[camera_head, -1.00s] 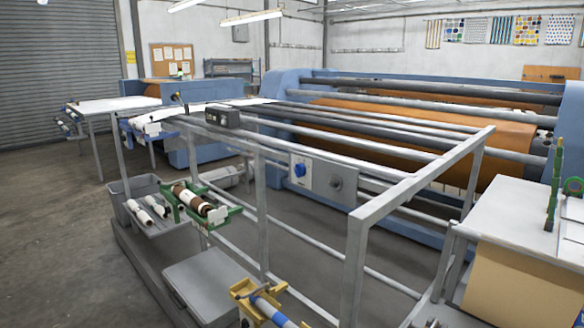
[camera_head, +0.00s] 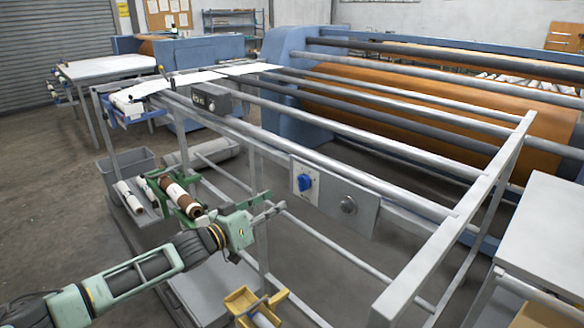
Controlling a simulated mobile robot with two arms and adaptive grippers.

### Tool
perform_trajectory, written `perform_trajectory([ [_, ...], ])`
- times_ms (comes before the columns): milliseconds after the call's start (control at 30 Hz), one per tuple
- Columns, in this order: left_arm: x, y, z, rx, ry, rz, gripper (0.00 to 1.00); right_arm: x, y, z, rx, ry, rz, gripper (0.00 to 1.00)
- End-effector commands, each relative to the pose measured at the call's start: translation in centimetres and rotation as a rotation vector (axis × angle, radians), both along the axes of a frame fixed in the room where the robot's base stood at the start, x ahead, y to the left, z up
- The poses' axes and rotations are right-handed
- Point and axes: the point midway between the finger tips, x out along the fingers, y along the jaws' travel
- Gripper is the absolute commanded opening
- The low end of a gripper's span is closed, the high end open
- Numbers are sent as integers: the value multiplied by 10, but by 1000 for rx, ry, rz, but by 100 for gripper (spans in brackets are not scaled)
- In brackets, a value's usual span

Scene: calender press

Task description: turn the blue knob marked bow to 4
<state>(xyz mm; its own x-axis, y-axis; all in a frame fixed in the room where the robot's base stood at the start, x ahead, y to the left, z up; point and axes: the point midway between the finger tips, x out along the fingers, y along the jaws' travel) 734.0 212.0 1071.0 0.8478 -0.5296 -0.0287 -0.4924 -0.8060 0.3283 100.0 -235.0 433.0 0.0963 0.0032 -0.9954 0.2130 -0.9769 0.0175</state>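The blue knob (camera_head: 305,183) sits on a white dial plate at the left end of a grey panel on the front rail of the machine frame. The marks around it are too small to read. My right gripper is not in view.
A black box (camera_head: 211,101) is mounted further left on the rail. Below stand a green holder with a brown roll (camera_head: 175,191), a grey bin (camera_head: 124,170) and a yellow holder (camera_head: 241,299). A white-topped table (camera_head: 548,222) is at the right.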

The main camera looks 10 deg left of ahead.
Motion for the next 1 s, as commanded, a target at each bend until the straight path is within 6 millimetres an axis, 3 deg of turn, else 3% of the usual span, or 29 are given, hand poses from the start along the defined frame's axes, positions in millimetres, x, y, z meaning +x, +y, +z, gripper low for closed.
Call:
perform_trajectory([
  [67, -3, -2, 18, -17, -6, -19, 27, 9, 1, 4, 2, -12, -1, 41],
  [200, 1, -7, 27, -32, -8, -29, 27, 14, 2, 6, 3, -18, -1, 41],
  [467, 33, -28, 28, -32, -9, -28, 27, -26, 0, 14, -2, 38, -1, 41],
  [567, 44, -36, 27, -29, -9, -28, 27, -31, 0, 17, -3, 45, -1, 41],
  [900, 62, -46, 24, -28, -8, -26, 27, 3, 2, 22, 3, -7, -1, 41],
  [1000, 62, -47, 24, -29, -8, -27, 27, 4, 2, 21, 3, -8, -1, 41],
])
